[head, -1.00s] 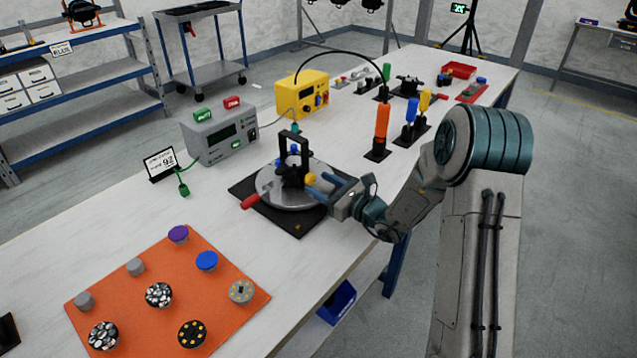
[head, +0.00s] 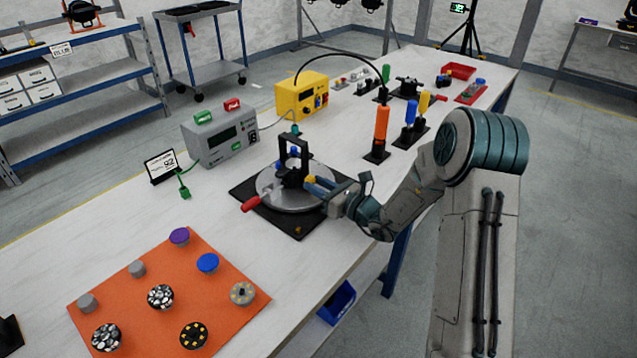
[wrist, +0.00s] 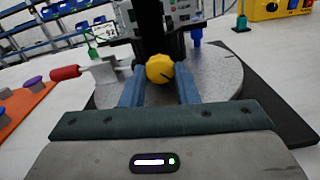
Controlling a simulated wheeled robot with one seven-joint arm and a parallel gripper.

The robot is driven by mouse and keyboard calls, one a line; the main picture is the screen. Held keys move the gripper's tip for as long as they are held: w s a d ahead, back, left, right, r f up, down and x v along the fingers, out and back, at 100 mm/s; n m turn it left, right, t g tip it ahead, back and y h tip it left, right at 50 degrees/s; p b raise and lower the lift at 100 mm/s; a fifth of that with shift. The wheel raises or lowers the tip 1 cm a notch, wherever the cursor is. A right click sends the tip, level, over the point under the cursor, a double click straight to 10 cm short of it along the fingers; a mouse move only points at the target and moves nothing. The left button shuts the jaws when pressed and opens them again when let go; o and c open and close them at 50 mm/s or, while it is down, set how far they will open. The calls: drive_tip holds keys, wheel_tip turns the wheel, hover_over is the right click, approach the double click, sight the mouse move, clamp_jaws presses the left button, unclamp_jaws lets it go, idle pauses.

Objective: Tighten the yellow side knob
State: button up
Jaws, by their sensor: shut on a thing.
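The yellow side knob (wrist: 160,68) sits on the side of a black upright fixture (head: 293,158) on a round grey plate (head: 290,203). In the wrist view the knob is between the two blue fingertips of my gripper (wrist: 160,92), with a dark pointer line on its face. In the head view my gripper (head: 318,187) reaches the fixture from the right and its fingers hide most of the knob. The gripper is shut on the knob. A red handle (head: 251,204) sticks out from the plate's left side.
A grey meter box (head: 220,140) and a yellow box (head: 302,95) stand behind the fixture. An orange screwdriver (head: 381,125) stands upright to the right. An orange mat (head: 150,320) with several knobs lies at front left. White tabletop is clear between.

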drive_tip(key=shift+r+m+p, duration=0.15)
drive_tip(key=shift+m+p, duration=0.45)
drive_tip(key=shift+m, duration=0.8)
drive_tip(key=o, duration=1)
drive_tip(key=shift+d, duration=0.1)
drive_tip(key=v, duration=1.3)
drive_tip(key=shift+s+d, duration=0.2)
drive_tip(key=shift+s, duration=0.1)
